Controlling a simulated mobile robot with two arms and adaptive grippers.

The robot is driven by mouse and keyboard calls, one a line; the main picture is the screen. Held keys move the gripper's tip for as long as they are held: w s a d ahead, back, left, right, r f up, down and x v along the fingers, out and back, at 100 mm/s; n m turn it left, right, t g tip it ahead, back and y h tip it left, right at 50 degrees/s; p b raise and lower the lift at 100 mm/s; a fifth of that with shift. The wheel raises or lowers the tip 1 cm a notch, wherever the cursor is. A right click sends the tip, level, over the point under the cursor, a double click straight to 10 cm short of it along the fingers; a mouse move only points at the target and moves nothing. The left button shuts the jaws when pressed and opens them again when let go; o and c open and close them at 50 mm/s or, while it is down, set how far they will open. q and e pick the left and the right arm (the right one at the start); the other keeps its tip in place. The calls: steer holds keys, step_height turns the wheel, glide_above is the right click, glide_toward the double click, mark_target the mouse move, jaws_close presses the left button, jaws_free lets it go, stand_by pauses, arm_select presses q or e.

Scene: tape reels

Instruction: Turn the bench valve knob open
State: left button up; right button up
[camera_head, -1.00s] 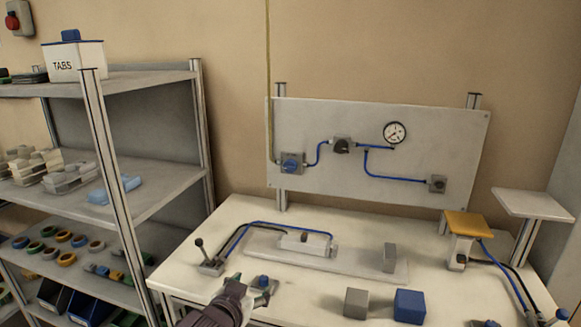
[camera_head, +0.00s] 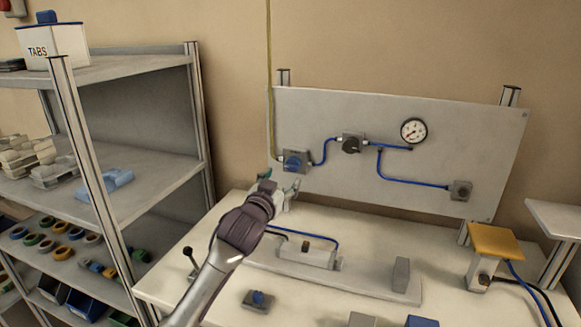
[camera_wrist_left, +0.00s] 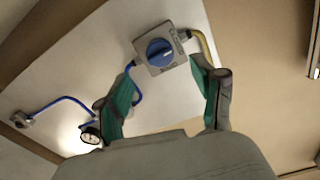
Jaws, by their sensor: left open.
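A blue valve knob (camera_head: 295,160) sits on a grey square plate at the left of the upright panel (camera_head: 440,120). In the left wrist view this knob (camera_wrist_left: 159,52) is just ahead of the fingertips, between their lines, and they look apart from it. My left gripper (camera_head: 281,186) is open and empty, just below and left of the knob in the head view. Its green-padded fingers (camera_wrist_left: 162,75) show in the left wrist view. A second blue knob (camera_head: 258,298) stands on a grey base on the bench top. My right gripper is not in view.
A black knob (camera_head: 352,144) and a gauge (camera_head: 413,130) are on the panel, joined by blue tubes. A lever (camera_head: 191,262), a grey fixture (camera_head: 308,254) and a yellow-topped stand (camera_head: 494,243) are on the bench. A shelf rack (camera_head: 140,80) stands left.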

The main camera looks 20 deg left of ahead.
mark_target(291, 168)
arm_select(q)
steer(key=w, duration=0.5)
steer(key=shift+d, duration=0.1)
steer(key=shift+w+p, duration=0.3)
steer(key=shift+w, duration=0.1)
steer(key=shift+w+f, duration=0.1)
steer(key=shift+w, duration=0.45)
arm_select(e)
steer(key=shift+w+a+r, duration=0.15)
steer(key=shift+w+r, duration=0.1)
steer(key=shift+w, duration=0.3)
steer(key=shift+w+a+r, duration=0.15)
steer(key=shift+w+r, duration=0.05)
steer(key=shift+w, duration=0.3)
arm_select(q)
steer(key=c, duration=1.1)
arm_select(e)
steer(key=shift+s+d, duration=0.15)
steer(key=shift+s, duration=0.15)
